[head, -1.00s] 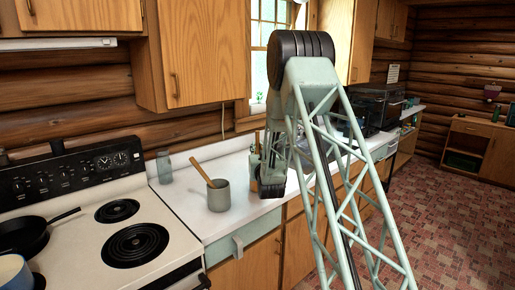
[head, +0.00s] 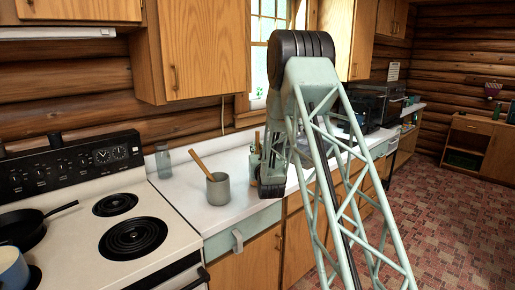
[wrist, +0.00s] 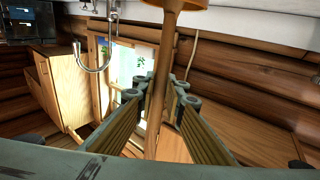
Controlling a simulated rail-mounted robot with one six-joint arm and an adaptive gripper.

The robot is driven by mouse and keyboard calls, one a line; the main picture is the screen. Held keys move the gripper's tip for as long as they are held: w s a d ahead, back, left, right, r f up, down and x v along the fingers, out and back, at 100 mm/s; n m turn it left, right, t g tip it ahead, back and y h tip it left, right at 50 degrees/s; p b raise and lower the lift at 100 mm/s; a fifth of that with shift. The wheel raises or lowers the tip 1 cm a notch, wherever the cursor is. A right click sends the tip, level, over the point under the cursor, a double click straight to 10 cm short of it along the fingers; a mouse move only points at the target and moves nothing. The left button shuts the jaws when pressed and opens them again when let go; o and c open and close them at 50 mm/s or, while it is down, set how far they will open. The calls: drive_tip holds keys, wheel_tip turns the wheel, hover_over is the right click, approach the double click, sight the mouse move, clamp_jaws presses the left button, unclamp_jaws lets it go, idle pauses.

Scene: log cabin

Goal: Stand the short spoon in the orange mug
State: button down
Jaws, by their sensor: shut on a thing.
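My gripper (wrist: 163,90) is shut on the handle of a wooden spoon (wrist: 165,62), which runs lengthwise between the fingertips in the wrist view. At the top edge of that view the spoon meets a cut-off orange shape (wrist: 190,4), probably the orange mug; I cannot tell whether the spoon's end is inside it or in front of it. In the head view my wrist hides most of the gripper. A sliver of orange-brown (head: 252,180) shows at its left, over the counter, with a bit of wooden handle (head: 257,142) above it.
A grey pot (head: 218,190) with another wooden utensil (head: 202,166) leaning in it stands left of my gripper. A glass jar (head: 163,162) is behind it. The stove (head: 165,238) with a black pan (head: 18,228) is further left. The counter (head: 190,198) around the pot is clear.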

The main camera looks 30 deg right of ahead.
drive_tip(key=c, duration=2.6)
unclamp_jaws()
drive_tip(key=shift+s, duration=0.1)
drive_tip(key=v, duration=1.1)
drive_tip(key=shift+s, duration=0.4)
drive_tip(key=shift+a+f, duration=0.1)
drive_tip(key=shift+a, duration=0.05)
